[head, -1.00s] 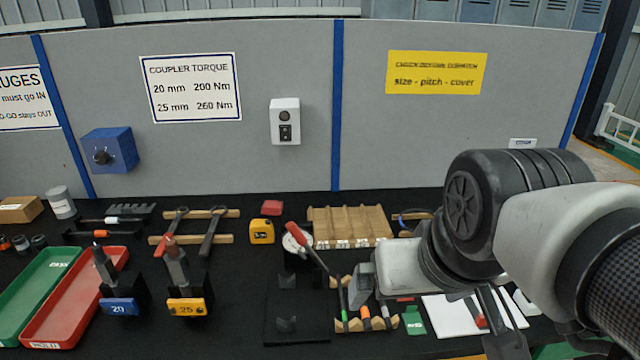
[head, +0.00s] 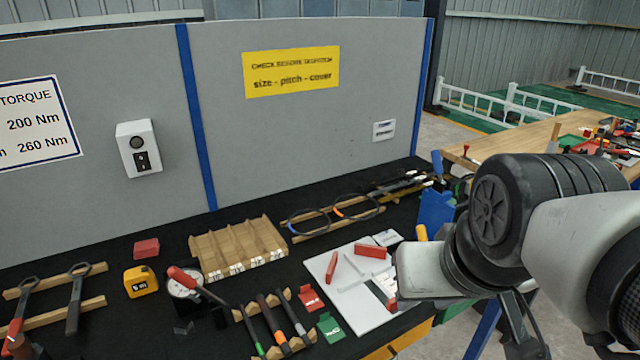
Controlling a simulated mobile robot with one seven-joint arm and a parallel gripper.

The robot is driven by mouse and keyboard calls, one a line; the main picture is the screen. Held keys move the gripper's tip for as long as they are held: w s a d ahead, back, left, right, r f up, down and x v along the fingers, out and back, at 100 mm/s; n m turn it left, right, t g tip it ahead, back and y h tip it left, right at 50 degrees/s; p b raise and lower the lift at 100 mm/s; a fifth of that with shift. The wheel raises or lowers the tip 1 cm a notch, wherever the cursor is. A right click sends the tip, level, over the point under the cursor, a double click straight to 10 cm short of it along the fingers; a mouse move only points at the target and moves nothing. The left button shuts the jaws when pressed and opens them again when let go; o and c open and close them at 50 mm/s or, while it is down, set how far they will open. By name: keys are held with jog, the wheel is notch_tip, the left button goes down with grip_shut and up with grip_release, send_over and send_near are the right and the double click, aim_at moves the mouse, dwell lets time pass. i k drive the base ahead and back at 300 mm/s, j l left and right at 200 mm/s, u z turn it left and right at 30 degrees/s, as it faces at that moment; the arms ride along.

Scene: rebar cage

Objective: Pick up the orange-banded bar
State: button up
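The orange-banded bar (head: 269,316) is a dark bar with an orange band near its front end. It lies in a notched wooden rack (head: 311,335) at the lower middle of the head view, between a green-banded bar (head: 249,326) and a dark bar with a greyish end (head: 290,312). My arm comes in from the right. A dark part at its lower end, which looks like my gripper (head: 520,325), shows at the bottom edge, well right of the rack. Its fingertips are not clear, so I cannot tell whether it is open or shut.
A white board (head: 350,308) with red and white pieces lies between rack and arm. Red (head: 311,299) and green (head: 330,327) tags lie beside the rack. A dial gauge (head: 183,285), red-handled tool (head: 190,281) and wooden tray (head: 238,248) stand close by.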

aim_at(283, 343)
jog(key=j+z, duration=0.15)
jog(key=z, duration=0.3)
jog(key=k+j+z, duration=0.1)
jog(key=z, duration=0.3)
jog(key=k+j+z, duration=0.1)
jog(key=z, duration=0.35)
jog(key=k+j, duration=0.2)
jog(key=k, duration=0.2)
jog(key=k+j, duration=0.2)
jog(key=k, duration=0.2)
